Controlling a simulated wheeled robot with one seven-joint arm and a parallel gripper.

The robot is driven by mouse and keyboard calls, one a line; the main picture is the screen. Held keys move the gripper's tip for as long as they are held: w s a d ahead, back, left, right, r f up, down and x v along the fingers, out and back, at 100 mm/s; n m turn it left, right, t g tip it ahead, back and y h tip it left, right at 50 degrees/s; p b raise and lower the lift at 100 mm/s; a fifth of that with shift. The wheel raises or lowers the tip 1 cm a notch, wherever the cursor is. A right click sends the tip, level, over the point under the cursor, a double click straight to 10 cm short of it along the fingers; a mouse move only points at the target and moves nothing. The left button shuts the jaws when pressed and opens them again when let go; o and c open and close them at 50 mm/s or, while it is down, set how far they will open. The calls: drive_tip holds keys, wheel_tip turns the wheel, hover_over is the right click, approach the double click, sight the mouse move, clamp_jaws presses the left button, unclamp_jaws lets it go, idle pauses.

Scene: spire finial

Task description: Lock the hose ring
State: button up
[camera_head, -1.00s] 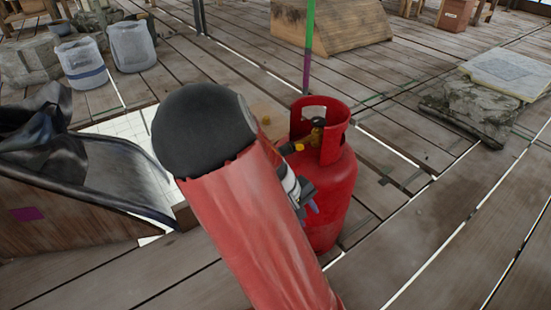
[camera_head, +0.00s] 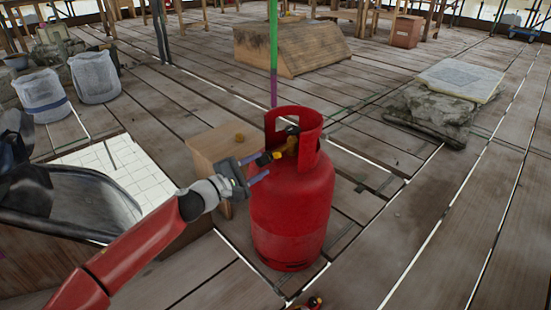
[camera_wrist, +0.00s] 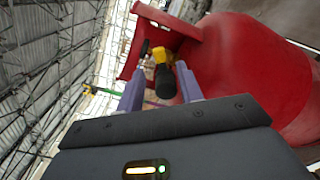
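The red gas cylinder (camera_head: 291,215) stands upright on the plank floor. Inside its collar is a brass valve (camera_head: 292,143). A yellow fitting with a black end (camera_head: 265,159) sticks out of the collar towards my gripper; I cannot tell which part is the hose ring. My gripper (camera_head: 262,168) is beside the cylinder, fingers apart and pointing at the fitting. In the wrist view the black end (camera_wrist: 165,82) lies between and just beyond the two purple-grey fingertips (camera_wrist: 158,85). I see no clear contact. The yellow part (camera_wrist: 160,56) is behind it.
A wooden box (camera_head: 212,150) with a small brass piece (camera_head: 239,137) on top stands just behind my gripper. A dark sheet-like object (camera_head: 75,200) and white tiles (camera_head: 115,165) are at left. A green and purple pole (camera_head: 273,60) rises behind the cylinder.

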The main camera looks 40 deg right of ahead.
sight(275, 156)
drive_tip(key=d, duration=0.5)
drive_tip(key=d+b, duration=0.1)
drive_tip(key=d, duration=0.1)
drive_tip(key=shift+w+d, duration=0.3)
clamp_jaws()
